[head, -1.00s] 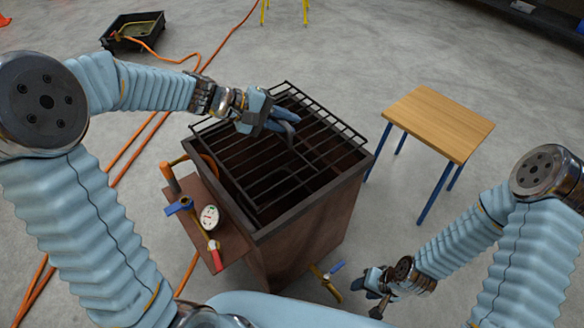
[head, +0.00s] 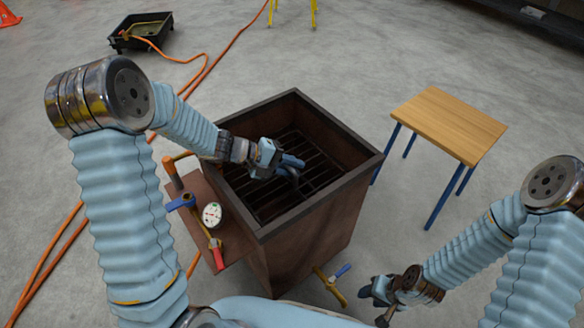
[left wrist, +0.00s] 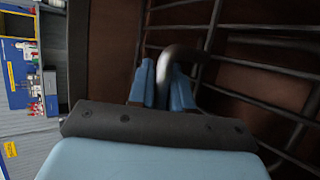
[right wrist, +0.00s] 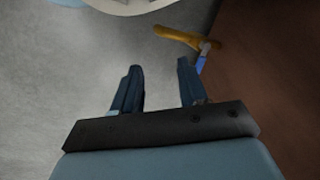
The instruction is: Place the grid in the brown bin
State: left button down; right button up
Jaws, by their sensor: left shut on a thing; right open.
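The brown bin (head: 345,185) is an open-topped square box standing on the floor in the middle of the head view. The dark wire grid (head: 318,166) is down inside the bin, below its rim. My left gripper (head: 293,168) is inside the bin opening, shut on the grid's curved handle. In the left wrist view the handle (left wrist: 180,52) sits between the blue fingers, with the grid's bars (left wrist: 245,65) against the brown walls. My right gripper (right wrist: 158,82) is open and empty, low beside the bin's front right side. Whether the grid touches the bin's bottom is hidden.
A side panel with a gauge (head: 212,215) and valve handles juts from the bin's left side. A yellow tap with a blue lever (head: 335,280) sticks out low in front. A wooden table (head: 450,122) stands to the right. An orange hose (head: 200,75) crosses the floor.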

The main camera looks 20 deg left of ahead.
dwell(0.3)
pick_arm(q)
jog(key=c, duration=1)
grip_release()
jog(key=shift+c, duration=0.2)
jog(key=shift+r, duration=0.1)
jog(key=v, duration=0.7)
jog(key=shift+s+a+p, duration=0.15)
jog(key=shift+a+p, duration=0.05)
jog(key=shift+p, duration=0.1)
